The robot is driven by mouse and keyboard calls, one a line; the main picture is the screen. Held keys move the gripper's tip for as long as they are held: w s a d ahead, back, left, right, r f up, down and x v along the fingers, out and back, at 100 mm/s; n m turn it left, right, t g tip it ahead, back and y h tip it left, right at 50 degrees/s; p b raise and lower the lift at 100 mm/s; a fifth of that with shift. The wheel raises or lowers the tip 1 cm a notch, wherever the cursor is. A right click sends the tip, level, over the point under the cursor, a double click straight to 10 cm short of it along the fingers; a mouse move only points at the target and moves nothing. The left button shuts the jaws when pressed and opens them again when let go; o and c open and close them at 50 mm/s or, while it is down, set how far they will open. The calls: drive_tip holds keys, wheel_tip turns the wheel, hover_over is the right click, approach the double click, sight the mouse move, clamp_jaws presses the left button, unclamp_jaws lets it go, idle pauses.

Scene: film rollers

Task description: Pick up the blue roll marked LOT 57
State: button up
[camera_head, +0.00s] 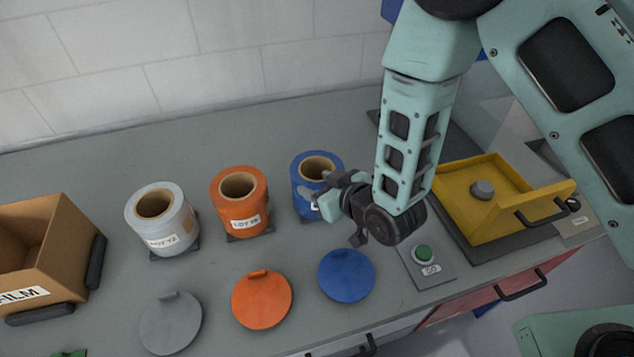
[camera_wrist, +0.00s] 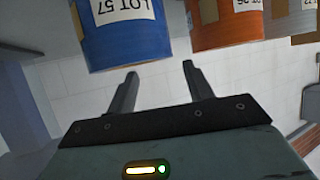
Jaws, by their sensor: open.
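The blue roll (camera_head: 305,174) stands upright on the counter, right of the orange roll, with a tan core. My gripper covers its lower right part in the head view. In the wrist view the blue roll (camera_wrist: 125,40) shows upside down with its LOT 57 label, beyond my fingertips. My gripper (camera_head: 322,200) is at the near right side of the blue roll. It is open and empty, and its two fingers (camera_wrist: 158,75) show apart in the wrist view. Whether a finger touches the roll I cannot tell.
An orange roll (camera_head: 240,200) and a grey roll (camera_head: 163,220) stand to the left. Grey (camera_head: 170,325), orange (camera_head: 262,302) and blue (camera_head: 346,277) discs lie in front. A cardboard box (camera_head: 70,245) is far left. A yellow tray (camera_head: 455,215) and green button (camera_head: 424,252) are right.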

sight(306, 181)
drive_tip(key=p+x, duration=0.2)
drive_tip(key=x, duration=0.2)
drive_tip(key=shift+w+a+f, duration=0.1)
drive_tip(key=shift+w+a, duration=0.05)
drive_tip(key=shift+a, duration=0.05)
drive_tip(key=shift+w+a+f, duration=0.25)
drive_tip(key=shift+w+f, duration=0.05)
clamp_jaws()
drive_tip(key=shift+s+f, duration=0.1)
